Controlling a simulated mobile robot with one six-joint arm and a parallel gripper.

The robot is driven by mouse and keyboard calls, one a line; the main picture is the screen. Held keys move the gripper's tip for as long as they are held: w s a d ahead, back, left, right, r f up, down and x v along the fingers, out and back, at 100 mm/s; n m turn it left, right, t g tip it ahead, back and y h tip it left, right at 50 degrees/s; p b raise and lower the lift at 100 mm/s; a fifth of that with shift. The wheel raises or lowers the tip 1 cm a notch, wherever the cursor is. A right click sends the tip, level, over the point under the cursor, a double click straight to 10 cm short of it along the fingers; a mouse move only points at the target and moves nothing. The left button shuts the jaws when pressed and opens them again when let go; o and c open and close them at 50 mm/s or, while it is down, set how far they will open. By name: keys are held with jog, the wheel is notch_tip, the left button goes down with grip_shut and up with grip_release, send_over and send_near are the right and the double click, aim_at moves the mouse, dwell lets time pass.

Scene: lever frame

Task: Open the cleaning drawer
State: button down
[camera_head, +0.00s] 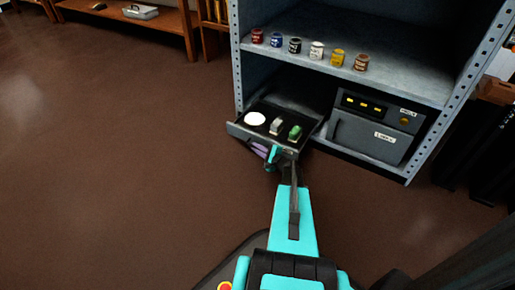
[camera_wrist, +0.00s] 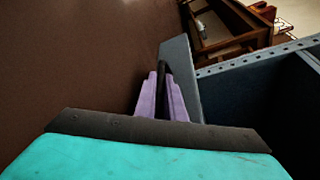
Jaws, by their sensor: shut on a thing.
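The cleaning drawer (camera_head: 243,132) is pulled out from the lower left of the grey metal shelf frame. Inside it are a white round item (camera_head: 255,118), a grey item (camera_head: 276,126) and a green item (camera_head: 295,132). My gripper (camera_head: 262,149), with purple fingers, is at the drawer's front face. In the wrist view the purple fingers (camera_wrist: 162,98) are closed around a dark bar, apparently the handle, beside the grey drawer front (camera_wrist: 178,62). The handle is mostly hidden by the fingers.
A grey metal shelf frame (camera_head: 238,60) surrounds the drawer. Several small paint cans (camera_head: 317,50) stand on its upper shelf. A grey box unit with yellow lights (camera_head: 365,130) sits right of the drawer. A wooden bench (camera_head: 165,22) stands at the back left. The brown floor at left is clear.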

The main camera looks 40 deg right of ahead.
jog(key=c, duration=2.1)
grip_release()
jog(key=shift+s, duration=0.1)
jog(key=p+v, duration=0.4)
jog(key=v, duration=0.9)
jog(key=shift+s+r, duration=0.15)
jog(key=shift+s, duration=0.2)
